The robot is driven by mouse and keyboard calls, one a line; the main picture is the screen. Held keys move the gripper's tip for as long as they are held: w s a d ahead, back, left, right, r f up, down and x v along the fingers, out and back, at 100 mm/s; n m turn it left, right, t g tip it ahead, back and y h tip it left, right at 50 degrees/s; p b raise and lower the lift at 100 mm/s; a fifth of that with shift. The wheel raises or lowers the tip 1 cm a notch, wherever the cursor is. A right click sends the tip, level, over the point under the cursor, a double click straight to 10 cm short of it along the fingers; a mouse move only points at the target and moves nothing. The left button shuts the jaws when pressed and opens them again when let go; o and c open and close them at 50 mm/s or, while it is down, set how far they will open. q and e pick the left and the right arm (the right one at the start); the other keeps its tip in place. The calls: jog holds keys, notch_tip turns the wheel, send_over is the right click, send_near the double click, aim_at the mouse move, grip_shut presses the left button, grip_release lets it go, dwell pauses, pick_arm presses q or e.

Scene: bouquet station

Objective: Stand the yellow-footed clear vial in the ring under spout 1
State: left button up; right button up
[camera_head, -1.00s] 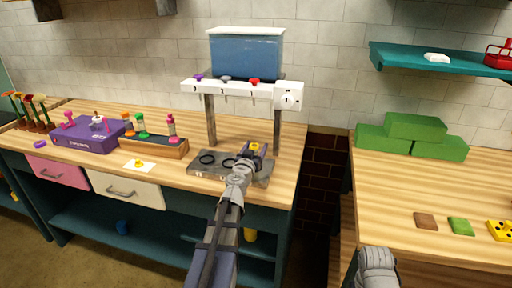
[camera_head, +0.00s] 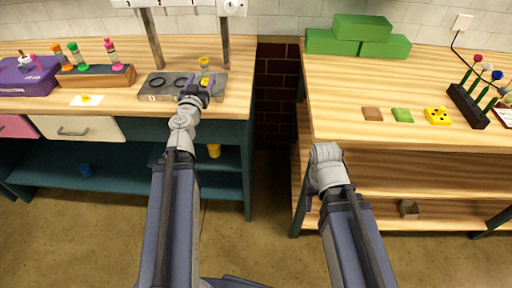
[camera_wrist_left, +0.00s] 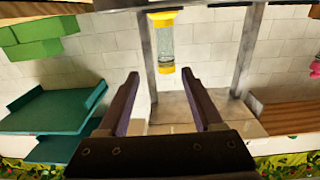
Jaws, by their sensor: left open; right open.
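The clear vial (camera_head: 204,72) with yellow ends stands upright at the right-hand place of the grey ring base (camera_head: 154,96), the place in line with spout 1. The ring around its foot is too small to make out. My left gripper (camera_head: 195,93) is open and empty, just in front of the vial. In the left wrist view, which is upside down, the vial (camera_wrist_left: 166,45) is beyond and between the spread fingertips (camera_wrist_left: 160,78), apart from them. My right gripper (camera_head: 311,200) is mostly hidden by its own wrist, low before the right table.
Two empty black rings (camera_head: 180,80) are left of the vial. A rack with coloured vials (camera_head: 97,76) and a purple box (camera_head: 28,78) stand further left. Green blocks (camera_head: 362,27) and coloured tiles (camera_head: 402,115) are on the right table; a gap separates the tables.

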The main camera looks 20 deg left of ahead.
pick_arm(q)
jog(key=d+m+h, duration=0.1)
jog(key=d, duration=0.2)
jog(key=w+d+f+m+h, duration=0.1)
jog(key=d+h, duration=0.1)
jog(key=d, duration=0.1)
jog(key=d+m+h, duration=0.1)
jog(key=d, duration=0.3)
jog(key=shift+w+d+f+g+h, duration=0.1)
jog(key=shift+w+f+g+h, duration=0.2)
jog(key=shift+f+h, duration=0.1)
jog(key=s+d+f+m+g+h, duration=0.3)
jog(key=d+f+g, duration=0.15)
jog(key=d, duration=0.55)
jog(key=s+d+f+m+g+h, duration=0.2)
jog(key=s+d+f+g+h, duration=0.15)
jog(key=d+f, duration=0.45)
jog(key=s+d+f+n+g+y, duration=0.1)
jog(key=s+f+g+y, duration=0.2)
jog(key=s, duration=0.5)
jog(key=s+d+f+n+g+y, duration=0.1)
jog(key=s+d+f+g+y, duration=0.1)
jog(key=s+f+g+y, duration=0.2)
jog(key=s+g+y, duration=0.2)
jog(key=s, duration=0.2)
jog(key=shift+s+f, duration=0.2)
